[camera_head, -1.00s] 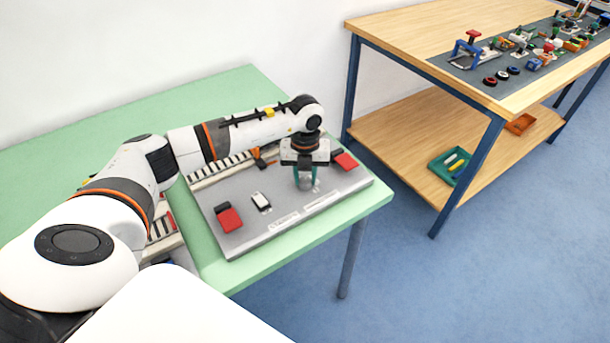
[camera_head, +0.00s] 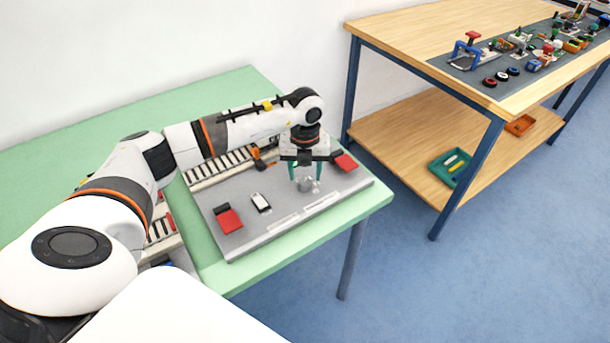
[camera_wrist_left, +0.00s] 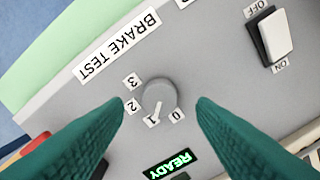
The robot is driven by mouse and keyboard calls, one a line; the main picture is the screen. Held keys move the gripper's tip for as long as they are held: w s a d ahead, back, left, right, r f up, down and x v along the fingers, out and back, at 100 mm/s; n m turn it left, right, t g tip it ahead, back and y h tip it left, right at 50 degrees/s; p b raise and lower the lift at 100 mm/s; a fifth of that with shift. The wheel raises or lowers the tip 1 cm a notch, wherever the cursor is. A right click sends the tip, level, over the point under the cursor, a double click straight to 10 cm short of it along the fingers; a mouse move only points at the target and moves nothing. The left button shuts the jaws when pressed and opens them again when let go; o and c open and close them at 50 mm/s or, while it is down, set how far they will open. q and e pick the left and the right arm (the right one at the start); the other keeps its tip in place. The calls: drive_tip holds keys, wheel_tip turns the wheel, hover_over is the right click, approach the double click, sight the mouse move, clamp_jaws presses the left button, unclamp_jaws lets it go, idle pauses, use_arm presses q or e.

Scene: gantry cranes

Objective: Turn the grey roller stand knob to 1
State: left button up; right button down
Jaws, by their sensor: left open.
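The grey round knob (camera_wrist_left: 160,94) sits on the grey panel, with labels 0, 1, 2 and 3 around it. Its white pointer mark points at the label 1 (camera_wrist_left: 151,121). In the head view the knob (camera_head: 305,186) is small, below my left gripper (camera_head: 305,174). My left gripper is open, its two teal fingers apart. In the left wrist view its fingers (camera_wrist_left: 150,118) stand on either side of the knob, with clear gaps and no contact visible. My right gripper is not in view.
The panel (camera_head: 245,236) lies on a green table (camera_head: 240,85). A "BRAKE TEST" label (camera_wrist_left: 117,45), a white ON/OFF rocker (camera_wrist_left: 274,36) and a green lit "READY" display (camera_wrist_left: 168,164) are near the knob. A wooden workbench (camera_head: 410,30) stands at right.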

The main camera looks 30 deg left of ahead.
sight(305, 180)
use_arm(q)
wheel_tip(305, 180, up, 10)
drive_tip(key=b, duration=0.1)
idle(0.7)
